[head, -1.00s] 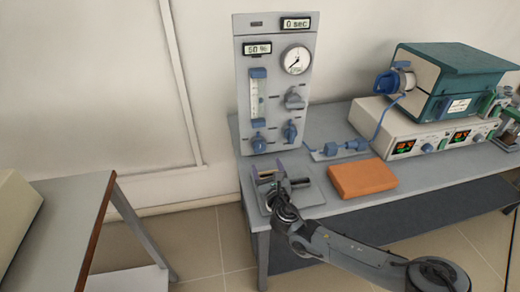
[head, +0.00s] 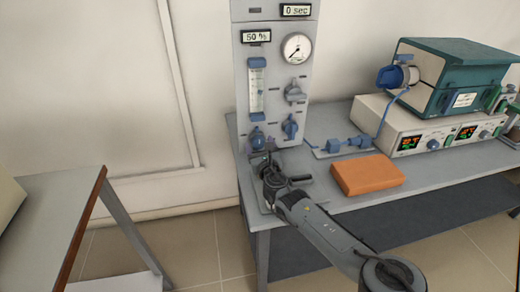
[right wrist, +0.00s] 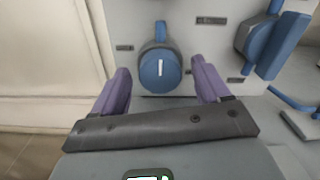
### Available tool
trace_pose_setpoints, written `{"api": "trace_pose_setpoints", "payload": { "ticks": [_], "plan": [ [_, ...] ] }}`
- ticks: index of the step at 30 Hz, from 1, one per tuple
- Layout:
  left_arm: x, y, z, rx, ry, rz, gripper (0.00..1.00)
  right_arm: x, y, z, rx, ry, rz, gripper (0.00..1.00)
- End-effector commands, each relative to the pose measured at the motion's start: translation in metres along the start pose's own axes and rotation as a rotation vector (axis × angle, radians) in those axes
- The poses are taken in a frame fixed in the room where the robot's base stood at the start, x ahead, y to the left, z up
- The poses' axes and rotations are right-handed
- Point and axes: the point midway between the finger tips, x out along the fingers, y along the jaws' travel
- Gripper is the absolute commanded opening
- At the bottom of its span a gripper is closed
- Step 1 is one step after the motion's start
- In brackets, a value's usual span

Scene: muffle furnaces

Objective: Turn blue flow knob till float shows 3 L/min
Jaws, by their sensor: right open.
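The blue flow knob (head: 257,139) sits at the lower left of the grey upright panel (head: 276,75), below the clear flow tube (head: 257,88) with blue end fittings. The float's reading is too small to tell. In the right wrist view the round blue knob (right wrist: 160,70) faces me with a white vertical mark on it. My right gripper (head: 266,160) is open just in front of and below the knob. Its purple fingers (right wrist: 163,82) stand to the left and right of the knob, with gaps on both sides. My left gripper is not in view.
A second blue knob (head: 291,127) is close on the right, with a grey valve (head: 295,93) above it. An orange block (head: 367,174) lies on the bench, right of my arm. Blue fittings (head: 346,145) and a teal furnace (head: 450,80) stand farther right.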

Motion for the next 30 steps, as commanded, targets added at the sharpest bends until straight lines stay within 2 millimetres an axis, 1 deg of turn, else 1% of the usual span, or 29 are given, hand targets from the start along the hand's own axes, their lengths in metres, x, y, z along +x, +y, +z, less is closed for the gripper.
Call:
{"api": "trace_pose_setpoints", "payload": {
  "ticks": [9, 10, 18, 21, 23, 27, 30],
  "plan": [
    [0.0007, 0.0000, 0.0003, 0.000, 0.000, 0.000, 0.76, 0.0009, 0.0002, 0.0006, 0.001, 0.000, 0.000, 0.76],
    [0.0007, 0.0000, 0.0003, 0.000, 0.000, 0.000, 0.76, 0.0009, 0.0002, 0.0006, 0.001, 0.000, 0.000, 0.74],
    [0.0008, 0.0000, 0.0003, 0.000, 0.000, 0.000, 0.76, 0.0008, 0.0002, 0.0004, 0.000, 0.000, 0.000, 0.33],
    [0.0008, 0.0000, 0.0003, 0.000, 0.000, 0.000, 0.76, 0.0008, 0.0002, 0.0004, 0.000, 0.000, 0.000, 0.20],
    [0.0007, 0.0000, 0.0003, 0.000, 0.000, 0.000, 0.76, 0.0008, 0.0002, 0.0005, -0.008, -0.001, 0.000, 0.20],
    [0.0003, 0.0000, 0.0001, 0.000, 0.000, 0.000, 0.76, 0.0008, 0.0008, 0.0008, -0.107, -0.001, 0.001, 0.20],
    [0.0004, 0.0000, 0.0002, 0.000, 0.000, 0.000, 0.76, 0.0008, 0.0009, 0.0004, -0.133, -0.001, 0.001, 0.20]
  ]
}}
